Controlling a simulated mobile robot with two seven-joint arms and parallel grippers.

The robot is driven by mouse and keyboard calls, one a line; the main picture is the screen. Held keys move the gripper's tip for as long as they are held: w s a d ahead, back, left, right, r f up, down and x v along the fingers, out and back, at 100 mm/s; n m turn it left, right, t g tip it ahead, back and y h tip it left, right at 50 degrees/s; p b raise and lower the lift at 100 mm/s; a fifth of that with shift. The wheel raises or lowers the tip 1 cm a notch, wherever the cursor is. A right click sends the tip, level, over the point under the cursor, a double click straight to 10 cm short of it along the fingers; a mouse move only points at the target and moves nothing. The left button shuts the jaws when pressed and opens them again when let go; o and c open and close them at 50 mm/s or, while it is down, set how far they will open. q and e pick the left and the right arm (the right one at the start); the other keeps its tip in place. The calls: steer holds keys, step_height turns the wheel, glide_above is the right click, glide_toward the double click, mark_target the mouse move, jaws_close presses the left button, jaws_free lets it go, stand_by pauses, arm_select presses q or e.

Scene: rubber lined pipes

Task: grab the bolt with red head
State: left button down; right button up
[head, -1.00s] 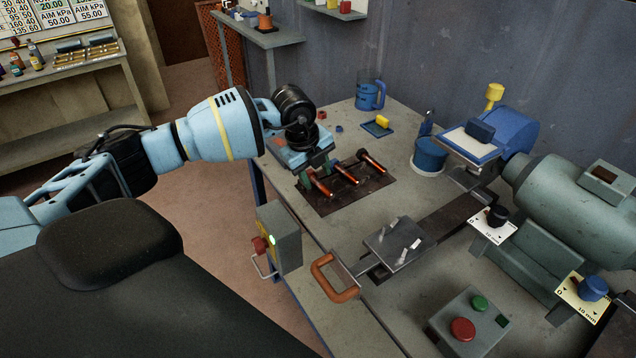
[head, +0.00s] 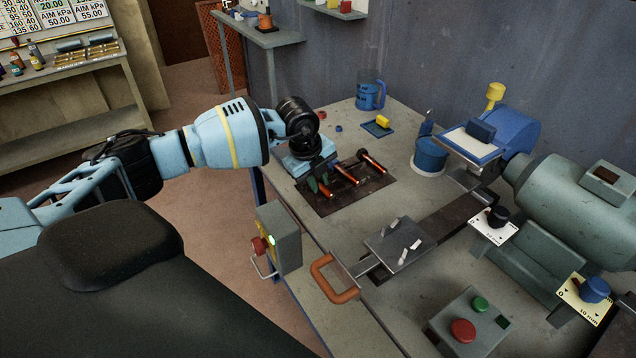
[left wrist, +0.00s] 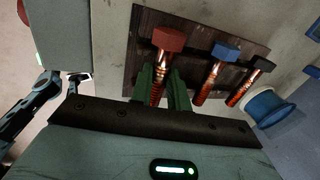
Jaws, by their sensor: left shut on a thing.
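The bolt with the red head (left wrist: 169,39) lies on a dark mat (left wrist: 143,32) in the left wrist view, its coppery shank between the two green fingers of my left gripper (left wrist: 162,88). The gripper is shut on that shank, below the head. In the head view my left gripper (head: 319,182) is low at the mat's left part, and the end of this bolt's shank (head: 326,191) shows beside the fingers; its head is hidden there. My right gripper is in neither view.
A blue-headed bolt (left wrist: 226,51) and a black-headed bolt (left wrist: 263,65) lie to the right on the mat. A blue-banded round container (head: 430,154), a blue mug (head: 370,92) and a small tray (head: 370,130) stand behind. A machine (head: 575,200) fills the bench's right side.

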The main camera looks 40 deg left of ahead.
arm_select(q)
steer(key=shift+r, duration=0.8)
steer(key=shift+v, duration=1.1)
steer(key=s+d+r, duration=0.1)
steer(key=s+d, duration=0.1)
steer(key=s, duration=1.3)
steer(key=shift+s, duration=0.2)
